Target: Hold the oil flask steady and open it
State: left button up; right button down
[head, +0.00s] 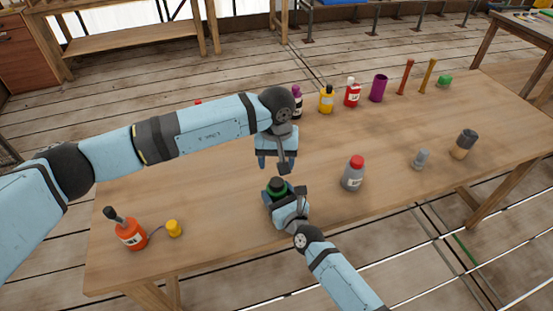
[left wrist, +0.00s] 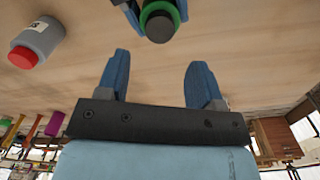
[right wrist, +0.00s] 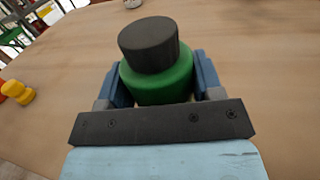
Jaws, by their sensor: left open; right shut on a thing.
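The oil flask, a green flask (head: 270,192) with a black cap (head: 276,183), stands upright near the table's front edge. My right gripper (head: 285,196) is shut on the green body; in the right wrist view the flask (right wrist: 160,84) sits between its fingers, with the black cap (right wrist: 149,44) free above them. My left gripper (head: 273,165) is open and empty, just behind and above the flask. In the left wrist view the black cap (left wrist: 160,27) is beyond its fingertips, apart from them. The lower part of the flask is hidden.
A grey bottle with a red cap (head: 354,176) stands close to the right. An orange bottle (head: 130,234) and a yellow piece (head: 174,228) are at the left. A small grey bottle (head: 420,159) and a dark-topped container (head: 464,145) are right. Several bottles line the back edge.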

aim_at(276, 182)
pick_arm(q)
jog(key=shift+f, duration=0.55)
notch_tip(276, 182, down, 7)
jog(key=shift+r, duration=0.1)
